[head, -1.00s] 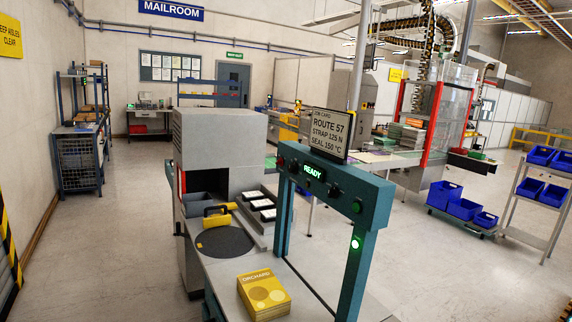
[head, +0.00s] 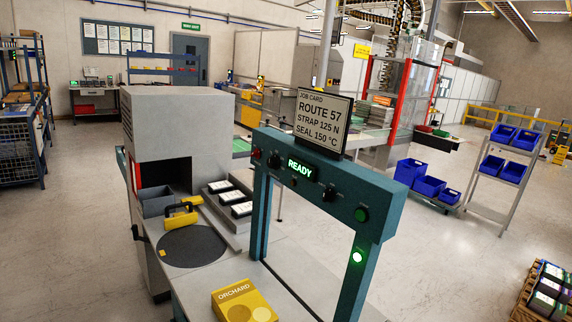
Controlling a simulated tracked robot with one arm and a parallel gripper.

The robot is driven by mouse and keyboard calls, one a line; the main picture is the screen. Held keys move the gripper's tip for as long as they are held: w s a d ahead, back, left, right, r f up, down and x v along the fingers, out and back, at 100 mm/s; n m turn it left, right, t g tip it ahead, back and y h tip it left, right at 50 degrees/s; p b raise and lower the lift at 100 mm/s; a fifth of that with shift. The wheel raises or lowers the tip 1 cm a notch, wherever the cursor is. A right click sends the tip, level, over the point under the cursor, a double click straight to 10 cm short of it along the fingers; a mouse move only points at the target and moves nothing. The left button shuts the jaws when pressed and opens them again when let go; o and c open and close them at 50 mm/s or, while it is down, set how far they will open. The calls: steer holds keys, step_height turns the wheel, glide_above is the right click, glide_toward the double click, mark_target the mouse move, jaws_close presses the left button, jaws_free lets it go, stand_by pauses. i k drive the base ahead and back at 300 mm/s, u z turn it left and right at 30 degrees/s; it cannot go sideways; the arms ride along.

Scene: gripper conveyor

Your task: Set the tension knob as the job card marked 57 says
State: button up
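The job card (head: 322,121) stands on top of a teal arch and reads ROUTE 57, STRAP 125 N, SEAL 150 °C. The arch's crossbar (head: 386,205) carries a lit green READY display (head: 301,170). A black knob (head: 274,160) sits left of the display and another black knob (head: 329,194) sits right of it. Their labels and pointer settings are too small to read, so I cannot tell which is the tension knob. My gripper is not in view.
A red button (head: 256,155) and a green button (head: 361,214) flank the knobs. A yellow ORCHARD stack (head: 244,302) lies on the bench below.

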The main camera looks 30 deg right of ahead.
mark_target(273, 162)
steer(key=z, duration=0.7)
steer(key=k, duration=0.5)
steer(key=u, duration=1.8)
steer(key=i, duration=2.1)
steer(key=z, duration=1.5)
